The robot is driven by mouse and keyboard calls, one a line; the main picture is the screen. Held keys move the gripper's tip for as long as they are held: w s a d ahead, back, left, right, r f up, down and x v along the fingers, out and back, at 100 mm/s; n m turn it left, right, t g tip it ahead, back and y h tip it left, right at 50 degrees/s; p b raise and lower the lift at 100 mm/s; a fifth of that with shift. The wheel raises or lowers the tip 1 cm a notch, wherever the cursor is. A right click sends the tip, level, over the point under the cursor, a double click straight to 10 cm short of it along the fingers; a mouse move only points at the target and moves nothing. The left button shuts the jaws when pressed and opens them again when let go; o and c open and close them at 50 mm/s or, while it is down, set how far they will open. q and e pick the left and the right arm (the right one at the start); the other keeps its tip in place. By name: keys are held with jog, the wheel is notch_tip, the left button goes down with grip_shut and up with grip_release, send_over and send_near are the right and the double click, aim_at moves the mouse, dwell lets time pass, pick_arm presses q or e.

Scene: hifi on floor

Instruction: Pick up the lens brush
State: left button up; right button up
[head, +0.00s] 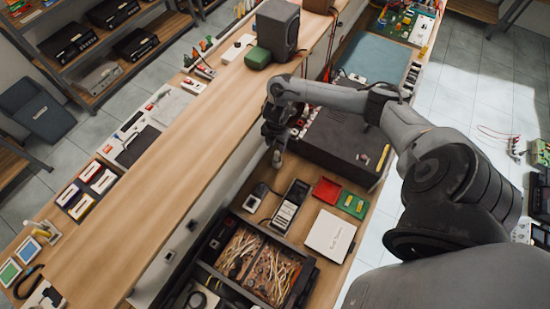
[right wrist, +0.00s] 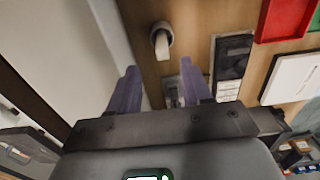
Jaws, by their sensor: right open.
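A small round piece with a grey ring and a pale stub (right wrist: 162,42) is on the wooden bench at the top of the right wrist view. It may be the lens brush, but I cannot tell for certain. My right gripper (right wrist: 158,72) is open and empty, its two purple-grey fingers apart. The round piece appears just beyond the fingertips, in line with the gap and not touching them. In the head view my right gripper (head: 277,145) hangs over the bench beside the large dark box. The brush is not clearly visible there. My left gripper is not in view.
A black meter (head: 289,206), a red tray (head: 326,190), a green board (head: 352,204) and a white box (head: 329,235) lie nearby. The large dark hi-fi box (head: 335,145) stands close on the right. A raised wooden shelf (head: 190,135) runs along the left.

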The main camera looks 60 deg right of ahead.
aim_at(277, 152)
jog(key=shift+s+d+f, duration=0.1)
jog(key=shift+f, duration=2.05)
jog(key=shift+s+d+f, duration=0.1)
jog(key=shift+f, duration=2)
grip_shut()
